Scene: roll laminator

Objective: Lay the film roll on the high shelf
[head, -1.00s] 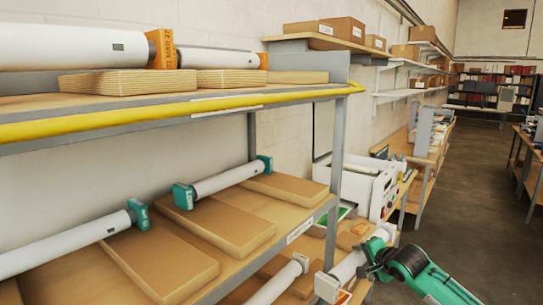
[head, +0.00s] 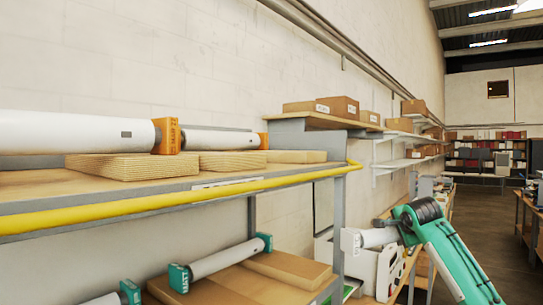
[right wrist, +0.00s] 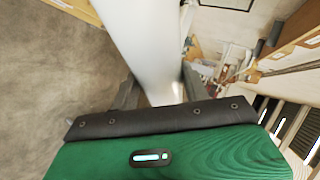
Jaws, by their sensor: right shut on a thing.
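The film roll (head: 377,238) is white with a pale end block (head: 350,242). My right gripper (head: 402,226) is shut on it, right of the shelf rack and lower than the high shelf's front edge. In the right wrist view the white roll (right wrist: 145,40) runs between the dark fingers of the right gripper (right wrist: 160,92). The high shelf (head: 40,187) is a wooden board with a yellow front rail. The held roll is apart from this shelf. My left gripper is out of view.
A lower shelf (head: 225,288) holds rolls with teal end blocks (head: 181,278). A grey rack post (head: 339,215) stands between the held roll and the shelf interior. A white machine (head: 385,272) is behind the gripper. Boxes (head: 338,106) sit on wall shelves. The aisle at right is clear.

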